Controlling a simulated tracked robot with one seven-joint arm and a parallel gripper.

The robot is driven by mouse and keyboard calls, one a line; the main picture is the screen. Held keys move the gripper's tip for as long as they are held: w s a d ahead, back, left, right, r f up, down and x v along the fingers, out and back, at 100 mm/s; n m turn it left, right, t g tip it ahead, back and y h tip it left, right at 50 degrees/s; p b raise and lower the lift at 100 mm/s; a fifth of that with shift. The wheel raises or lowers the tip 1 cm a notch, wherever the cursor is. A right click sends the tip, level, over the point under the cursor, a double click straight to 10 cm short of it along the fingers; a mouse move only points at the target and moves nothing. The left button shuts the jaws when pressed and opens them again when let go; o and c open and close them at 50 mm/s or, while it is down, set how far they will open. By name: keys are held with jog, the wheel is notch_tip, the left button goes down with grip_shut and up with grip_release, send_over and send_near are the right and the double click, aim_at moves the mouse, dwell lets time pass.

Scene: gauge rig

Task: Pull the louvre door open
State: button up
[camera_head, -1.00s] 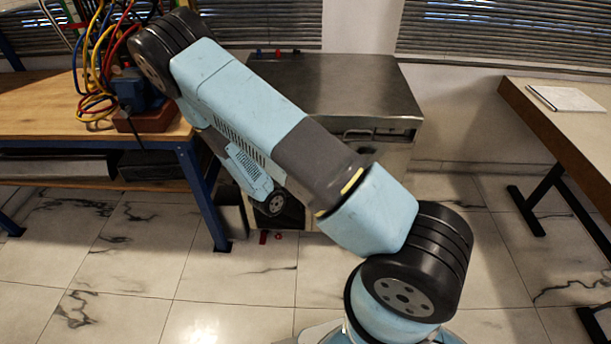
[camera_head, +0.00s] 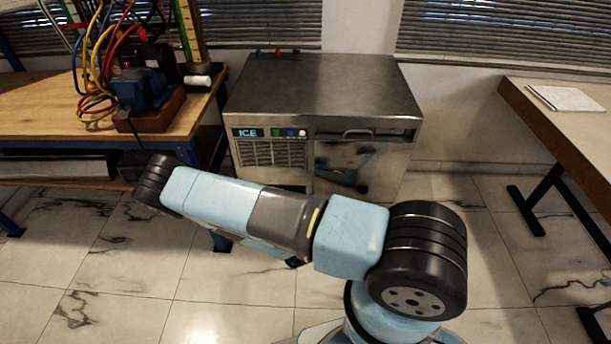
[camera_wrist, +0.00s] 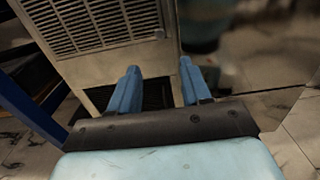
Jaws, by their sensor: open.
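The louvre door (camera_head: 270,153) is a pale slatted panel on the left front of the steel ice machine, under its display. It looks closed. In the wrist view the louvre panel (camera_wrist: 95,22) fills the upper left, with a small round knob (camera_wrist: 159,33) near its right edge. My gripper (camera_wrist: 159,66) is open and empty, its two blue fingers apart and pointing toward the machine just below the knob in the picture. I cannot tell the gap to the panel. In the head view my arm hides the gripper and the machine's lower left.
The ice machine (camera_head: 320,85) has a shiny door (camera_head: 350,165) with a handle (camera_head: 358,133) right of the louvres. A wooden bench (camera_head: 50,95) with cables and a blue device (camera_head: 140,90) stands left. A table (camera_head: 560,120) stands right. Tiled floor is clear in front.

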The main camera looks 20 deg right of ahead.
aim_at(305, 171)
jog(key=x, duration=1.3)
jog(key=shift+c, duration=0.3)
grip_shut()
